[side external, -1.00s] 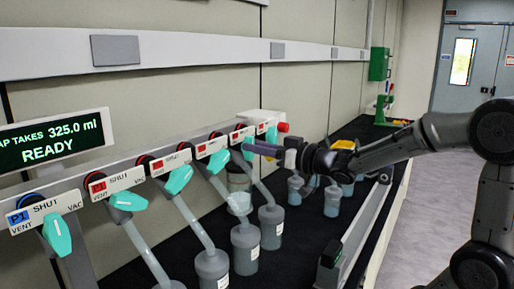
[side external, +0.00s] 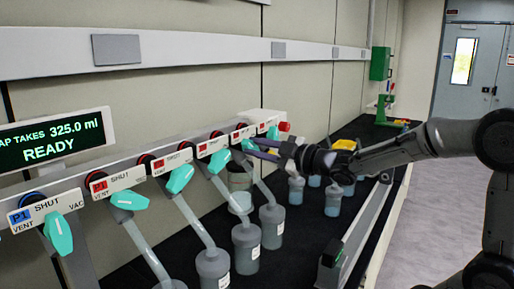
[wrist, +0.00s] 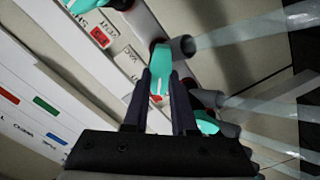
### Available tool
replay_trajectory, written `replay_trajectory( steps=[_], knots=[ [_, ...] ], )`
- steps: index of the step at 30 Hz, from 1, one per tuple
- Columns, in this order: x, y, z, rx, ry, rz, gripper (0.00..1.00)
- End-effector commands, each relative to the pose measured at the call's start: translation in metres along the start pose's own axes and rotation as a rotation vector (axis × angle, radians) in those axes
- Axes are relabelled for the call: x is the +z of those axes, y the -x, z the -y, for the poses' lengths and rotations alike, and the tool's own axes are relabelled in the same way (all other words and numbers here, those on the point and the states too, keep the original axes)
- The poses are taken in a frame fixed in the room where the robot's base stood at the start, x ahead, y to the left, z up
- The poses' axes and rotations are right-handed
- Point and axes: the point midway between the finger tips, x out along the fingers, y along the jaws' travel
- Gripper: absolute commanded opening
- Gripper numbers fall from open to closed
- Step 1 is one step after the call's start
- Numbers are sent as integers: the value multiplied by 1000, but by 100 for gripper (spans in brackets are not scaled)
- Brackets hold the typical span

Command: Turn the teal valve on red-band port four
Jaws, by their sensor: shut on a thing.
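A row of teal valve handles hangs under the white port plates of the manifold (side external: 139,178). My gripper (side external: 250,149) is at the teal valve (side external: 249,145) under one of the farther red-marked plates (side external: 243,133). In the wrist view that teal valve (wrist: 159,60) lies between the two dark fingertips of my gripper (wrist: 160,76), which is shut on it. The port number on this plate is too small to read. The fingers hide part of the handle.
Other teal valves (side external: 179,179) hang close on both sides. Glass tubes lead down to grey-capped flasks (side external: 246,247) on the black bench. A display (side external: 50,142) reads 325.0 ml, READY. More bottles (side external: 333,200) stand below my wrist.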

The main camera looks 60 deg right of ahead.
Motion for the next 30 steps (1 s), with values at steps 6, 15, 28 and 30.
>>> replay_trajectory(
  steps=[6,15,28,30],
  knots=[
    [0,0,1,-1,125,0,0],
    [0,0,1,-1,208,0,0],
    [0,0,1,-1,221,0,0],
    [0,0,1,-1,221,0,30]
  ],
)
